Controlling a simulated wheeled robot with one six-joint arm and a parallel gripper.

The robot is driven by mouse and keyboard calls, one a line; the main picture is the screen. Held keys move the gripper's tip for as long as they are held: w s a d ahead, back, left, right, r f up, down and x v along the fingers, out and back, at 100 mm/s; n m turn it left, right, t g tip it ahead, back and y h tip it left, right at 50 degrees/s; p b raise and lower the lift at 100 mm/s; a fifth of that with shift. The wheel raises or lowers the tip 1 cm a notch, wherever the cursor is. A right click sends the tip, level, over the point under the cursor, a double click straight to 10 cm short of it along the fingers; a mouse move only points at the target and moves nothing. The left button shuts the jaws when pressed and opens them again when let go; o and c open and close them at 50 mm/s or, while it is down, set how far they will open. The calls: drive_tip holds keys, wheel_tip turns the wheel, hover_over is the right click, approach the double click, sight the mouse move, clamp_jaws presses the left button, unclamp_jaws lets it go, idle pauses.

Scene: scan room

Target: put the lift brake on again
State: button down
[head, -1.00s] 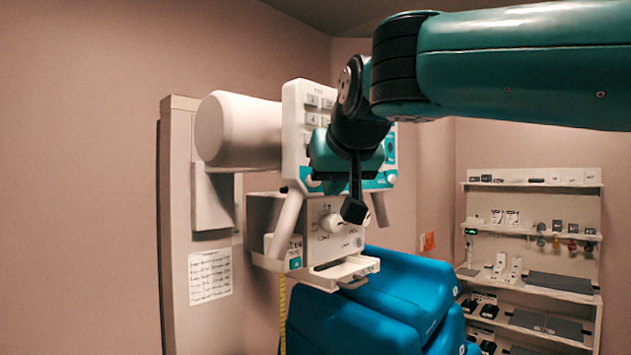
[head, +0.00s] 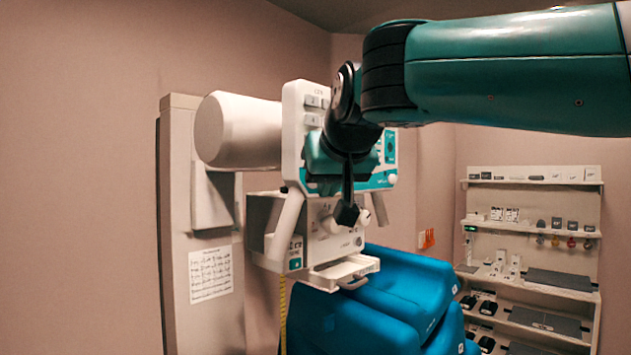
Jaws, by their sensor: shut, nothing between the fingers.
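The white X-ray tube head has an upright control panel (head: 291,130) with grey buttons (head: 312,102) on its left part and a teal lower band. My wrist covers much of the panel's middle. I cannot tell which control is the lift brake, and its state is not readable. My gripper (head: 347,214) is shut and empty, pointing down below the panel. In the picture it overlaps the collimator box (head: 318,250), close to its white knobs; I cannot tell whether it touches. White handles (head: 286,225) slant down beside the box.
A tall column (head: 178,200) with a paper sheet (head: 210,274) carries the tube head at left. A blue padded chair or couch (head: 400,290) lies below. A shelf rack (head: 530,230) with small items stands at right. The left wall area is clear.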

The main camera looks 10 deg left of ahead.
drive_tip(key=shift+w+a, duration=0.15)
drive_tip(key=shift+a, duration=0.1)
drive_tip(key=shift+d, duration=0.15)
idle(0.4)
drive_tip(key=shift+s+d+b, duration=0.35)
drive_tip(key=shift+s+d, duration=0.15)
drive_tip(key=shift+d, duration=0.05)
drive_tip(key=shift+s+d+b, duration=0.8)
drive_tip(key=shift+d, duration=0.2)
drive_tip(key=shift+s+d+b, duration=0.75)
drive_tip(key=shift+d, duration=0.2)
